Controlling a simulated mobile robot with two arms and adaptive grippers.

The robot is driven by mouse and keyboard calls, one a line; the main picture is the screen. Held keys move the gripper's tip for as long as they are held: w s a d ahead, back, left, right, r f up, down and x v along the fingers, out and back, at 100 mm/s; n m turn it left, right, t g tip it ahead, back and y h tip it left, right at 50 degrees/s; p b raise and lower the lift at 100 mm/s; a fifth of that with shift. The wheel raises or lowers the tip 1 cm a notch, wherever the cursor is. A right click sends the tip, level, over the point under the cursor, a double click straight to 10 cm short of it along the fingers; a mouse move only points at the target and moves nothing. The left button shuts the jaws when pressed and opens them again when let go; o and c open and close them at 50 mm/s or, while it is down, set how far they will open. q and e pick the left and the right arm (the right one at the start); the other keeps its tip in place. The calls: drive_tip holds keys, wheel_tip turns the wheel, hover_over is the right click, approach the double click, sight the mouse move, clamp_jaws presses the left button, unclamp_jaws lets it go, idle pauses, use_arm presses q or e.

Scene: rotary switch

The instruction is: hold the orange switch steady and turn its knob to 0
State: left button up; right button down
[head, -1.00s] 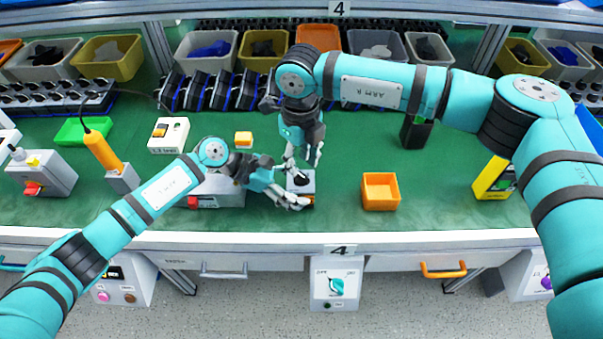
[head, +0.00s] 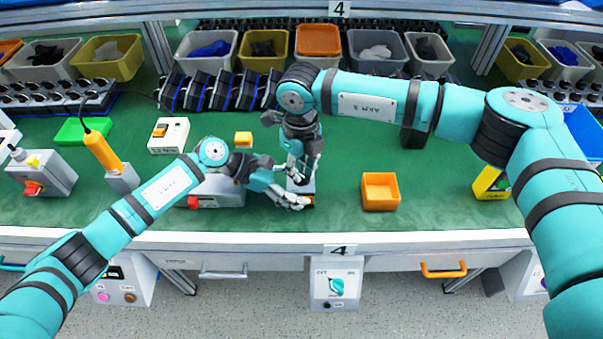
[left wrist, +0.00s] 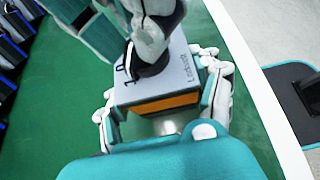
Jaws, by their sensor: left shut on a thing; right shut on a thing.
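The orange switch (head: 308,188) is near the front middle of the green table, mostly hidden by my grippers. In the left wrist view it has a light grey top (left wrist: 183,75) with the marks 1 and 0 and an orange band on its side. My left gripper (left wrist: 166,108) is shut on the switch body, fingers on opposite sides. It comes in low from the left in the head view (head: 298,196). My right gripper (head: 302,176) is above, shut on the black knob (left wrist: 150,68). The knob is partly covered, so its exact pointing is unclear.
A grey box with a red part (head: 218,192) is close on the left, under my left arm. A small yellow block (head: 243,138) lies behind. The table's front edge (head: 340,240) is near.

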drive_tip(key=m, duration=0.9)
drive_tip(key=c, duration=1.4)
unclamp_jaws()
drive_tip(key=shift+o, duration=0.2)
drive_tip(key=shift+r, duration=0.1)
drive_tip(key=shift+r, duration=2.45)
